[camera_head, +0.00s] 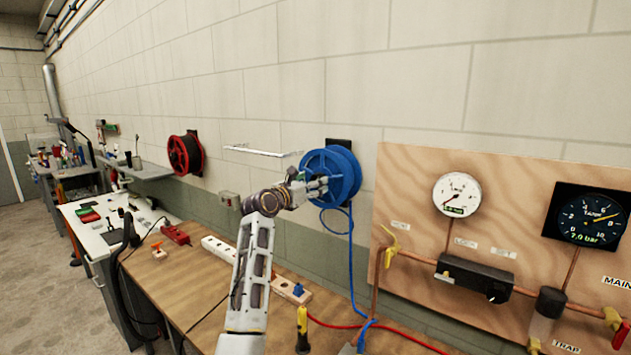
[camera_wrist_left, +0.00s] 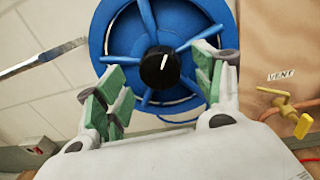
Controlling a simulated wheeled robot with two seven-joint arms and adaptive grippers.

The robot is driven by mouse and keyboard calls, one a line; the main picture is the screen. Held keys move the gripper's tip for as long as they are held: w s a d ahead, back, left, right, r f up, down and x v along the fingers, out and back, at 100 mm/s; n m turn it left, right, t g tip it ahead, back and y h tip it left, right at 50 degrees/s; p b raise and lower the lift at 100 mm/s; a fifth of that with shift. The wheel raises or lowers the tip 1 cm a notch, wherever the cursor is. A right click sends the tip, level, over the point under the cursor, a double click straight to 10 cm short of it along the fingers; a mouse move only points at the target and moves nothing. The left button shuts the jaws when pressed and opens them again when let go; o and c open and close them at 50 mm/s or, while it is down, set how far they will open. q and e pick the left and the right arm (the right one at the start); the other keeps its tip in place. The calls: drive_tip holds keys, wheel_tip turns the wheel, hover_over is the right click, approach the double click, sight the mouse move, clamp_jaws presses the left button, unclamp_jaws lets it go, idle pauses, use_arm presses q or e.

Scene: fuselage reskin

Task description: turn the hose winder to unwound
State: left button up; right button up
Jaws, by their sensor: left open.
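The hose winder (camera_head: 340,176) is a blue spoked reel mounted on the wall, with a blue hose hanging from it. In the left wrist view the winder (camera_wrist_left: 132,22) fills the upper middle. A black round knob (camera_wrist_left: 159,67) with a white pointer line sits at its hub. My left gripper (camera_head: 318,187) is in front of the reel. In the left wrist view its green-padded fingers (camera_wrist_left: 160,84) are spread apart, one on either side of the knob and nearer the camera. I cannot tell whether they touch the reel. My right gripper is not in view.
A plywood panel (camera_head: 400,170) with gauges, copper pipes and a yellow valve handle (camera_head: 390,245) stands right of the winder. A red reel (camera_head: 185,154) hangs farther left. The wooden bench (camera_head: 180,275) below holds a power strip (camera_head: 222,250) and a yellow-black tool (camera_head: 302,330).

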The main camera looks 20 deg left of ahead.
use_arm(q)
drive_tip(key=shift+p+x, duration=0.3)
drive_tip(key=shift+x, duration=1.05)
drive_tip(key=shift+c, duration=0.3)
drive_tip(key=c, duration=0.9)
